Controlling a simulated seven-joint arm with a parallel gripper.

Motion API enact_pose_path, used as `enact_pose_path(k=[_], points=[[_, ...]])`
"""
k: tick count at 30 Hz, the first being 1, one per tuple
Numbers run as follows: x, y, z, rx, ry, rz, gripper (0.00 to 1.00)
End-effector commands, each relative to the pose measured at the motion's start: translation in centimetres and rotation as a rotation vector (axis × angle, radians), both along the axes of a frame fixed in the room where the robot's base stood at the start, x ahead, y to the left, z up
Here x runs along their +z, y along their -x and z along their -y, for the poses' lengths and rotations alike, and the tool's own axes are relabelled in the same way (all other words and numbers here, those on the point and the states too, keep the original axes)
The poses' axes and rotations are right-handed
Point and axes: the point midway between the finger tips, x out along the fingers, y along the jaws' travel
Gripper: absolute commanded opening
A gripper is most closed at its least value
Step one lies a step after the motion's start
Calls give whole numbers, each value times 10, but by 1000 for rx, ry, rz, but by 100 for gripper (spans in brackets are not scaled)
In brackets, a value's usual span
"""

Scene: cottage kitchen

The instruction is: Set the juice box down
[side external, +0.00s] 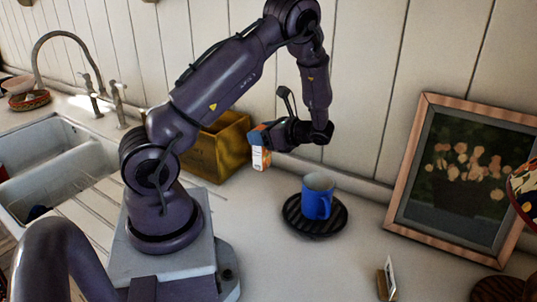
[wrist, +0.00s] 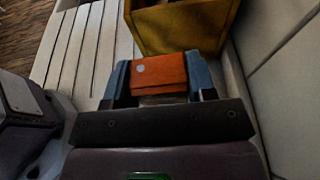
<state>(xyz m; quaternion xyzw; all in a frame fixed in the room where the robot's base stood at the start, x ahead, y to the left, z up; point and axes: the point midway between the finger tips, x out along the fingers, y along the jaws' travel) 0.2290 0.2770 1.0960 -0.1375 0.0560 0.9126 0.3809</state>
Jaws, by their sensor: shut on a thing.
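The juice box (side external: 261,159) is a small carton with orange and white sides, held in the air beside the yellow crate in the side view. My gripper (side external: 260,139) is shut on it. In the wrist view the orange top of the juice box (wrist: 159,73) with a pale round spot sits between the two blue-grey fingers. The box's lower part is hidden there. In the side view no surface touches the box from below, but its exact height is hard to tell.
A yellow crate (side external: 217,150) stands against the wall, its rim close ahead in the wrist view (wrist: 150,40). A blue mug (side external: 317,199) sits on a dark round plate (side external: 333,226). A framed picture (side external: 404,170) leans at right. A sink (side external: 45,150) is at left.

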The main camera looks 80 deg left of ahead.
Motion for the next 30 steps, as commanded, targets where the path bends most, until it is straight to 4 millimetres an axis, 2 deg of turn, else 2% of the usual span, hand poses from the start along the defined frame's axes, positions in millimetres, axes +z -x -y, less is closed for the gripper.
enact_pose_path(k=[1,6,11,18,30], points=[[-12,-4,-6,3,2,-5,22],[-35,-17,-21,1,1,-2,22],[-45,-22,-27,1,1,-2,22],[-75,-25,-30,0,1,-2,22],[-81,-25,-30,0,-1,-1,22]])
